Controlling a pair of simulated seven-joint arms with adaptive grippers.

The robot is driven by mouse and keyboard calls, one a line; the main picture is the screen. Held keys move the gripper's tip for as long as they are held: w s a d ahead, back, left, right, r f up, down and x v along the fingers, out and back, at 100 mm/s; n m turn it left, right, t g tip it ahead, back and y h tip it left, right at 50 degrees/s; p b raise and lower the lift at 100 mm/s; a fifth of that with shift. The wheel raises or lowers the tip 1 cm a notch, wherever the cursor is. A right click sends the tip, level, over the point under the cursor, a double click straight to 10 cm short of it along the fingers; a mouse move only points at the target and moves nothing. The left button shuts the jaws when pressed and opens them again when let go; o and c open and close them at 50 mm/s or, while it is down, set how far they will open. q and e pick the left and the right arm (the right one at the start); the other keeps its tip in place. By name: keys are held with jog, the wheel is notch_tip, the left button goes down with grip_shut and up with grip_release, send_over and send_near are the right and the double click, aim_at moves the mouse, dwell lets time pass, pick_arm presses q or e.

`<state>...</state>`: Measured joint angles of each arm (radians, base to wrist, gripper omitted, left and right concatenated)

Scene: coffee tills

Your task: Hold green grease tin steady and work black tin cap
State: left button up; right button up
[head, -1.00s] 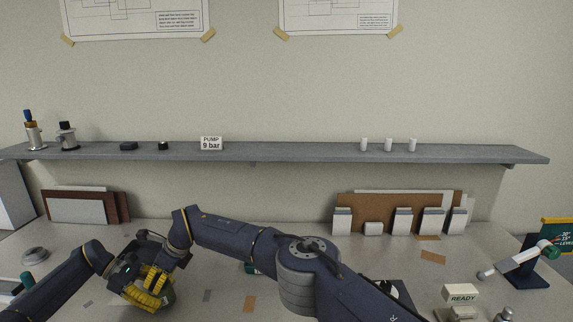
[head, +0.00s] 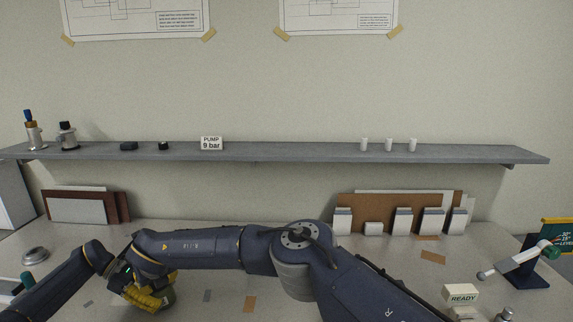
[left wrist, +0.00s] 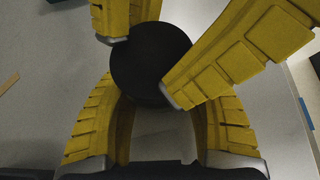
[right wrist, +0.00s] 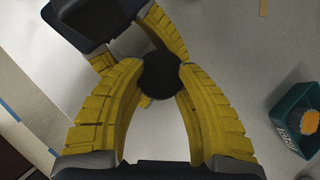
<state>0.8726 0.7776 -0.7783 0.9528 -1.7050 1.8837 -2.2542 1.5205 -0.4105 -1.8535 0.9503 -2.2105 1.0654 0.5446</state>
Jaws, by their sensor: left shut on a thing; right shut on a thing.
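The black tin cap (left wrist: 152,62) shows in the left wrist view as a round dark disc among yellow fingers of both grippers. It also shows in the right wrist view (right wrist: 160,76), between my right gripper's fingertips. My left gripper (head: 150,297) and my right gripper meet at the front left of the counter in the head view, the right one coming over from above. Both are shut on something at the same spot. The green grease tin cannot be made out; the cap and fingers hide that place.
A teal container (right wrist: 302,112) with something orange in it stands at the right in the right wrist view. A grey shelf (head: 290,152) runs along the wall. A READY block (head: 460,293) stands at the front right. My right arm spans the middle of the counter.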

jog(key=o, duration=1)
jog(key=shift+w+d, duration=0.15)
jog(key=shift+r, duration=0.15)
jog(key=shift+r, duration=0.9)
jog(key=shift+a, duration=0.2)
jog(key=n, duration=0.1)
jog(key=n+g+y, duration=0.1)
jog(key=shift+d+n, duration=0.2)
jog(key=shift+n, duration=0.1)
jog(key=n+g, duration=0.1)
jog(key=n+g+y, duration=0.1)
jog(key=n, duration=0.1)
jog(key=n+g, duration=0.1)
jog(key=n, duration=0.1)
jog(key=shift+w+g, duration=0.25)
jog(key=shift+g, duration=0.15)
jog(key=shift+f, duration=0.1)
